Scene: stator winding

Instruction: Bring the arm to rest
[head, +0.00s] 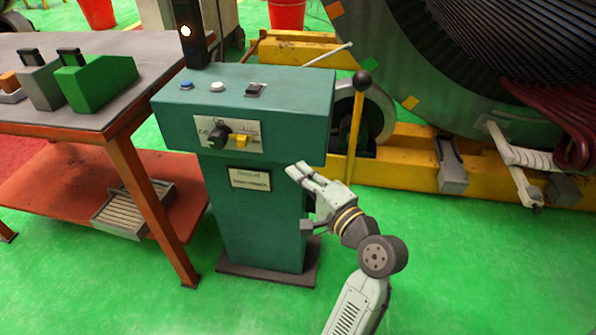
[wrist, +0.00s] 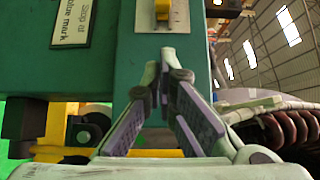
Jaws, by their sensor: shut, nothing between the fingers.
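My gripper (head: 294,170) is in front of the green control console (head: 262,215), near the right side of its pedestal and just below the overhanging top box. The wrist view also shows my gripper (wrist: 167,58), its fingers drawn together at the tips with nothing between them. The green console face fills much of that view, with a label plate (wrist: 73,22) at upper left and a yellow part (wrist: 179,14) beyond the fingertips. I cannot tell whether the fingertips touch the console. My arm reaches up from the bottom of the head view.
The console carries a black knob (head: 219,137) and a yellow switch (head: 241,141). A yellow lever (head: 355,125) with a black ball stands right of it. A workbench (head: 118,100) with green and grey blocks is at left. The large stator (head: 415,75) is behind. The green floor at lower right is clear.

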